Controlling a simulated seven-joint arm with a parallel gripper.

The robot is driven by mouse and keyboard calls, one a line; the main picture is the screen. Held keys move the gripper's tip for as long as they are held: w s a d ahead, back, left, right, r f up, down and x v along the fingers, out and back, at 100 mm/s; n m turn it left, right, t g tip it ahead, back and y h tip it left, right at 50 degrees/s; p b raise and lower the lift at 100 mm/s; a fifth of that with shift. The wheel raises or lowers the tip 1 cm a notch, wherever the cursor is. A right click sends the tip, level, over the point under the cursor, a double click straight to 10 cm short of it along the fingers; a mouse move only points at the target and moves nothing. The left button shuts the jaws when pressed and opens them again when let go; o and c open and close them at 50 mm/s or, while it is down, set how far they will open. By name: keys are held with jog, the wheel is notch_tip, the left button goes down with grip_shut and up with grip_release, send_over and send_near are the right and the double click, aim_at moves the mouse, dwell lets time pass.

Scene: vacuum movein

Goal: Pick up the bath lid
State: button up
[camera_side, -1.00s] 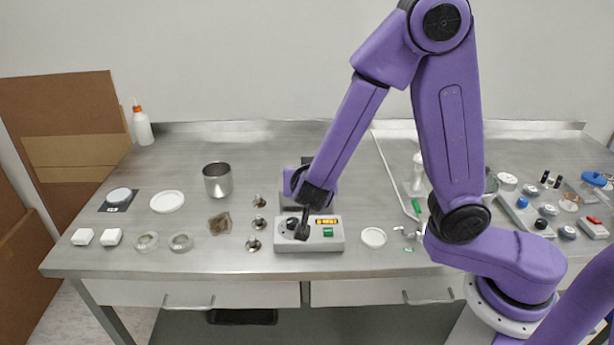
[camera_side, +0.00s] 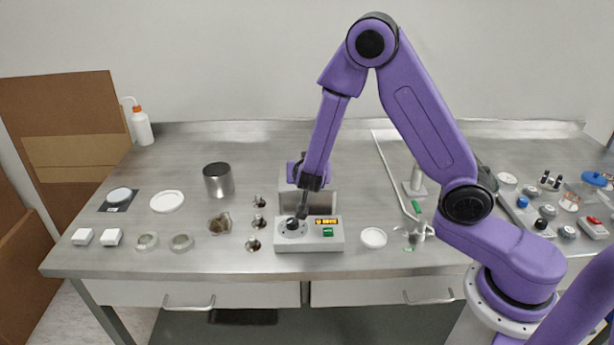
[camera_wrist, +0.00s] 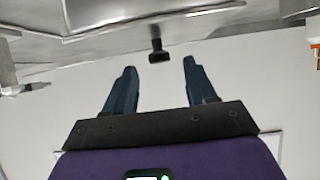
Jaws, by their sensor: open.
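The bath is a grey box (camera_side: 325,247) with a lit yellow display and a green button, at the middle front of the bench in the side view. What looks like the bath lid, a round grey disc with a dark knob (camera_side: 293,226), sits on its left part. My gripper (camera_side: 301,211) points down just above the knob; the fingers are small and dark there. In the wrist view my gripper (camera_wrist: 159,66) is open and empty. A small black knob-like piece (camera_wrist: 158,51) shows between the fingertips and slightly beyond them. Whether they touch it cannot be told.
A grey box (camera_side: 322,196) stands close behind the bath. Several small metal pieces (camera_side: 253,244) line its left side, and a white disc (camera_side: 374,237) lies to its right. A steel pot (camera_side: 218,182) stands further left. Bare bench lies in front.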

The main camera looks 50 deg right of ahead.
jog(key=shift+x, duration=1.6)
jog(key=shift+r, duration=0.1)
grip_shut()
jog(key=shift+r, duration=0.15)
